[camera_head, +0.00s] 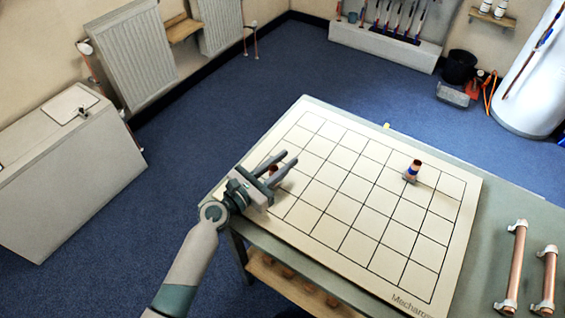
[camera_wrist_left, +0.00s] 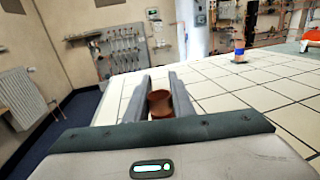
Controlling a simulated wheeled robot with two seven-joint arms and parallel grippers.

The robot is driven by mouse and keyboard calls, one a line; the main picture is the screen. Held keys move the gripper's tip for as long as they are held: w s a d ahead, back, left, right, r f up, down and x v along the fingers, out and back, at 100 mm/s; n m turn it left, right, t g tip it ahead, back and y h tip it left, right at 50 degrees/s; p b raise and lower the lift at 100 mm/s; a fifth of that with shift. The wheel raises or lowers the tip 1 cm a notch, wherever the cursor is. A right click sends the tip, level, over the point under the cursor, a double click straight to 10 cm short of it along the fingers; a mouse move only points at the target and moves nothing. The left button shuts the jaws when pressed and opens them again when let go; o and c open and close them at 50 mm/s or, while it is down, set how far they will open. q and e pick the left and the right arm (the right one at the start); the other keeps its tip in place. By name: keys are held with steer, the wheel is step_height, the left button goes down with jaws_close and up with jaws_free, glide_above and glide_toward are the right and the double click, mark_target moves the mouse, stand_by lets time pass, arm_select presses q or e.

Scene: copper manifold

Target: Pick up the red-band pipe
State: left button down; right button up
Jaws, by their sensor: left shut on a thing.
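My left gripper (camera_head: 282,165) reaches in over the near left part of the gridded board and is shut on a short reddish-brown copper pipe (camera_head: 272,171), the likely red-band pipe. In the left wrist view the pipe (camera_wrist_left: 160,103) stands upright between the two fingers (camera_wrist_left: 160,85). Its lower part is hidden, and I cannot make out its band clearly or tell whether it touches the board. My right gripper is not in view.
A blue-band pipe (camera_head: 411,172) stands upright on the board (camera_head: 345,262), towards the right; it also shows in the left wrist view (camera_wrist_left: 239,52). Two long copper pipes in clips (camera_head: 516,265) (camera_head: 548,280) lie at the table's right. Most squares are clear.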

arm_select(q)
steer(key=s+d+r+p, duration=0.5)
steer(key=d+r+p, duration=0.5)
steer(key=p, duration=0.2)
steer(key=shift+d+r, duration=0.15)
steer(key=shift+d, duration=0.15)
steer(key=shift+a, duration=0.1)
stand_by(0.3)
